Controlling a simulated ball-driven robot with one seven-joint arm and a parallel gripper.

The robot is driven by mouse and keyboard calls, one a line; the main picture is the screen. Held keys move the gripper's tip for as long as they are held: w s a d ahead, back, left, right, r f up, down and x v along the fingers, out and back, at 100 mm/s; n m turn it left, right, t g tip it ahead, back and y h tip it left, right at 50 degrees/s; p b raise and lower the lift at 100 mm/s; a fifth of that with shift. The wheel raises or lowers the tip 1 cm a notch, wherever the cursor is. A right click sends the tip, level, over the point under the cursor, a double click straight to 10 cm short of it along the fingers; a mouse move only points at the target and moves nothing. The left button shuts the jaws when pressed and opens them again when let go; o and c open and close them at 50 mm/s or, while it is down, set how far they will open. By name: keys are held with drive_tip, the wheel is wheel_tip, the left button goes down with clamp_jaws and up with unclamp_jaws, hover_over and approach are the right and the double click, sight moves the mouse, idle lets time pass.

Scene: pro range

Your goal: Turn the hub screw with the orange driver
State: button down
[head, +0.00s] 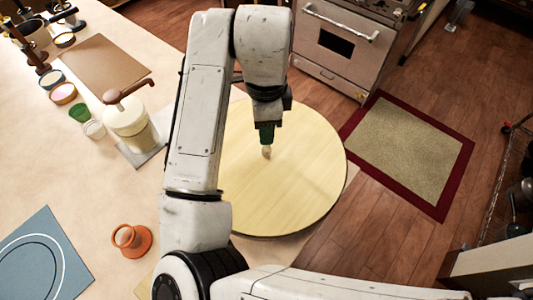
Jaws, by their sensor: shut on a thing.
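My gripper (267,137) points down over the round pale wooden disc (307,195), with dark green fingers near the disc's middle. It is shut on a small pale, peg-like thing (267,152) whose lower end shows under the fingers. I cannot tell what this thing is, or whether it touches the disc. No hub screw can be made out apart from it. An orange piece (133,240) with a flared round foot and a ring-like top stands on the counter at the lower left, apart from my gripper. I cannot tell whether it is the driver.
The pale counter (80,170) holds a cream pump jar (128,122), a green cup (79,113), a brown board (103,62) and a blue mat (42,262). A stove (345,45) and a red-edged rug (405,150) lie beyond the disc. My arm hides part of the disc's left side.

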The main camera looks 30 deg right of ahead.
drive_tip(key=shift+f+m+b, duration=0.15)
drive_tip(key=shift+m+b, duration=0.2)
drive_tip(key=shift+m, duration=0.75)
drive_tip(key=shift+f+m+b, duration=0.1)
drive_tip(key=shift+m+b, duration=0.6)
drive_tip(key=shift+m, duration=0.3)
drive_tip(key=m+b, duration=0.1)
drive_tip(key=m, duration=0.2)
drive_tip(key=shift+r, duration=0.25)
